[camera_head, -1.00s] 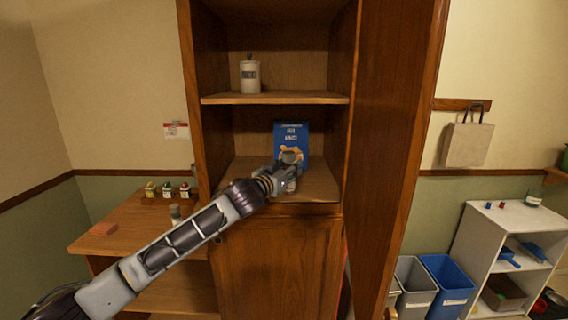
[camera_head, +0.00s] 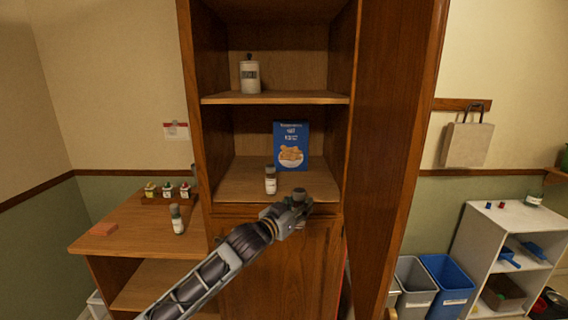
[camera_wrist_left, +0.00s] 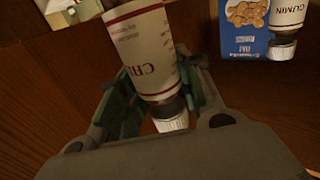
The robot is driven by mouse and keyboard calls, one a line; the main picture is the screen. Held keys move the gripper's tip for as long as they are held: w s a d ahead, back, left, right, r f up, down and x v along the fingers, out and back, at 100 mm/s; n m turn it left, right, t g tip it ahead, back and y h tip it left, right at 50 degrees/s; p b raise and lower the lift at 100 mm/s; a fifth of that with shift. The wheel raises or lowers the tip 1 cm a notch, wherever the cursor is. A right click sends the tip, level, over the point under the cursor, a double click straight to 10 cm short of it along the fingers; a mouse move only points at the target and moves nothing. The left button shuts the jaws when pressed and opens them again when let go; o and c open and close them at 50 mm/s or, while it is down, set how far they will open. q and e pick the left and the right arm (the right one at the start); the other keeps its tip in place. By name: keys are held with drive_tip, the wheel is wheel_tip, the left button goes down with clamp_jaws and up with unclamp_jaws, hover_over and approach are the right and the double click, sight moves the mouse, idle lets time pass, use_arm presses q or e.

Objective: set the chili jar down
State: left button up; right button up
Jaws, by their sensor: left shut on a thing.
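The chili jar (camera_wrist_left: 140,50), with a white label whose visible letters begin "CH", is between the fingers of my left gripper (camera_wrist_left: 155,100) in the left wrist view. The gripper is shut on it near its cap. In the head view my left gripper (camera_head: 297,205) is in front of the cupboard, around the front edge of the lower shelf (camera_head: 235,187). The jar's dark top (camera_head: 299,192) shows there; the gripper hides most of the jar. My right gripper is not in view.
A cumin jar (camera_head: 270,181) stands on the lower shelf, left of the gripper, with a blue box (camera_head: 291,140) behind. A white canister (camera_head: 250,77) is on the shelf above. Another jar (camera_head: 177,220) stands on the left counter. The open cupboard door (camera_head: 395,150) bounds the right.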

sight(296, 231)
use_arm(q)
drive_tip(key=s+f, duration=0.1)
drive_tip(key=a+f, duration=0.1)
drive_tip(key=f, duration=0.1)
drive_tip(key=shift+s, duration=0.35)
drive_tip(key=s+a+f+n+t+y, duration=0.2)
drive_tip(key=s+a+f+y, duration=0.3)
drive_tip(key=s+a+f, duration=0.4)
drive_tip(key=s+a+f+n+t+y, duration=0.1)
drive_tip(key=s+a+f+n+y, duration=0.4)
drive_tip(key=s+a+f, duration=0.4)
drive_tip(key=a+f+y, duration=0.1)
drive_tip(key=a+f, duration=0.6)
drive_tip(key=shift+s+a+f+n+t, duration=0.25)
drive_tip(key=shift+a+f+n+t, duration=0.05)
drive_tip(key=shift+a+t, duration=0.1)
drive_tip(key=shift+d, duration=0.15)
idle(0.5)
